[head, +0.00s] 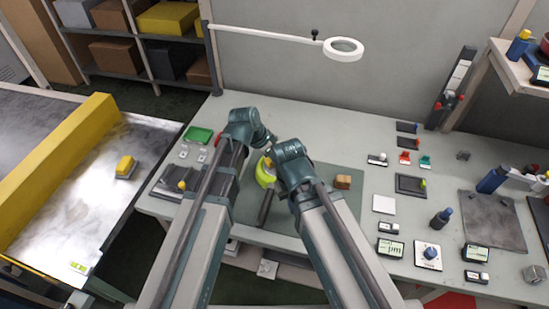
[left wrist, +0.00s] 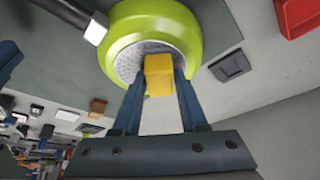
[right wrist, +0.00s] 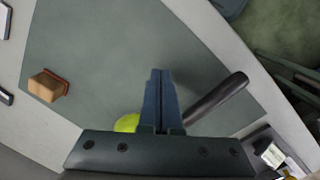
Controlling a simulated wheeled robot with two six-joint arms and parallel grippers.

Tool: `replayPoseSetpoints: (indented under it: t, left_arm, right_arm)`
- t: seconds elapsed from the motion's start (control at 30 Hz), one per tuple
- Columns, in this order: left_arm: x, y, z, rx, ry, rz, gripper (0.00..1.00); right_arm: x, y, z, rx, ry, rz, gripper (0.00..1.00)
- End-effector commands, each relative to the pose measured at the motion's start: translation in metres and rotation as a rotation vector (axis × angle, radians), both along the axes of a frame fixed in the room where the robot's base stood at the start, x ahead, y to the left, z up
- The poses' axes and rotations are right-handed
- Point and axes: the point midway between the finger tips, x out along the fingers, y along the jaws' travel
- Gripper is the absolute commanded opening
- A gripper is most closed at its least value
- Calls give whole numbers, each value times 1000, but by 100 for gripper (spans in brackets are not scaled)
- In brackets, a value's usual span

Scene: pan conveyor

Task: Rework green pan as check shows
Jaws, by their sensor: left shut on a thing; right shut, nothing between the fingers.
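The green pan (head: 264,178) lies on the dark green mat (head: 322,213), partly hidden by my arms. In the left wrist view the pan (left wrist: 190,35) shows a green rim and a grey speckled inside. Its dark handle (right wrist: 217,103) points away over the mat. My left gripper (left wrist: 160,72) is shut on a yellow block (left wrist: 158,76), held at the pan; I cannot tell whether it touches the inside. My right gripper (right wrist: 160,75) is shut and empty above the mat beside the handle. Its fingertips are hidden in the head view.
A brown block with a red base (head: 343,182) sits on the mat's right part. A ring magnifier (head: 343,49) hangs over the back. A green box (head: 198,134) stands left. Gauges and bottles fill the right. A conveyor with a yellow bar (head: 60,165) is at far left.

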Motion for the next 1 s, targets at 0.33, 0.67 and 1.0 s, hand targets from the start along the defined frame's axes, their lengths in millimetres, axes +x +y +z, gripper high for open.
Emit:
replayPoseSetpoints:
  t: [0.33, 0.67, 1.0]
  left_arm:
    - [-5, -12, -1, 1, 5, -5, 0]
    - [-11, -35, 1, 1, 4, -3, 0]
    - [-11, -35, 3, 1, 2, -2, 0]
  right_arm:
    - [0, 0, 0, 0, 0, 0, 0]
    - [0, 0, 1, 0, 0, 0, 0]
    - [0, 0, 4, 0, 0, 0, 0]
